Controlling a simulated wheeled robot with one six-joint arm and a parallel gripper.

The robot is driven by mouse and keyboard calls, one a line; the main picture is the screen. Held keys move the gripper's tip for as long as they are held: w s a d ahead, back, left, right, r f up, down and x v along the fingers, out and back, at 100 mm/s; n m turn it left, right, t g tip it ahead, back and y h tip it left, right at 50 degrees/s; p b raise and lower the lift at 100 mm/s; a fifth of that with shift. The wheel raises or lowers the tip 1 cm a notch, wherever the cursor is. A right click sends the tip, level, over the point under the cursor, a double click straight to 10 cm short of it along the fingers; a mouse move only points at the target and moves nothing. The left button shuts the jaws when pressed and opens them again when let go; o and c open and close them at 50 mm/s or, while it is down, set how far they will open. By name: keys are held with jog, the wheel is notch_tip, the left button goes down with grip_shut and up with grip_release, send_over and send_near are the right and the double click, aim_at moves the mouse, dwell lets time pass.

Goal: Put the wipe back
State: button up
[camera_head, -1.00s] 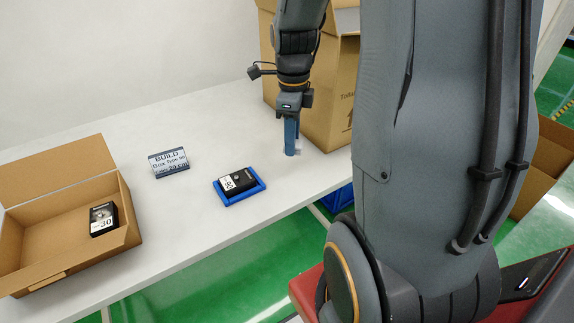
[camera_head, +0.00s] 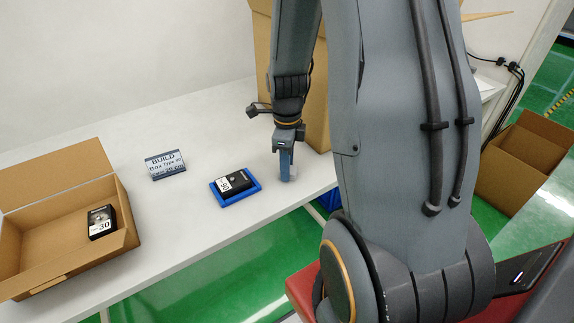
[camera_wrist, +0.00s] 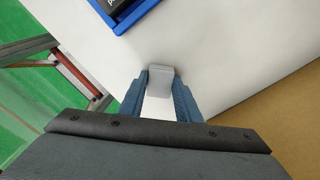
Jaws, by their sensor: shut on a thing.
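The wipe (camera_wrist: 159,77) is a small pale grey-white piece between the blue fingertips of my gripper (camera_wrist: 158,92) in the wrist view. My gripper is shut on it. In the head view my gripper (camera_head: 286,166) points down close above the white table, right of the blue tray. A bit of the wipe (camera_head: 293,178) shows beside the fingertips there. I cannot tell whether the wipe touches the table.
A blue tray (camera_head: 257,182) holds a black device (camera_head: 233,182) left of my gripper. A sign (camera_head: 165,165) stands behind it. An open cardboard box (camera_head: 40,240) with another black device (camera_head: 101,222) is at the left. A large carton (camera_head: 318,115) stands behind my gripper.

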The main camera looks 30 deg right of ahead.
jog(key=shift+f, duration=0.1)
jog(key=o, duration=1.1)
notch_tip(320, 180, up, 11)
jog(key=b, duration=0.2)
jog(key=s+a+f+n, duration=0.1)
jog(key=a+n, duration=0.3)
jog(key=n, duration=0.5)
jog(key=s+a+f+n, duration=0.1)
jog(key=s+a+n, duration=0.3)
jog(key=n, duration=0.5)
jog(key=s+a+f+n+t, duration=0.1)
jog(key=a+n, duration=0.3)
jog(key=n, duration=0.4)
jog(key=shift+s+a+f+n, duration=0.25)
jog(key=shift+s+a+n, duration=0.15)
jog(key=shift+s, duration=0.45)
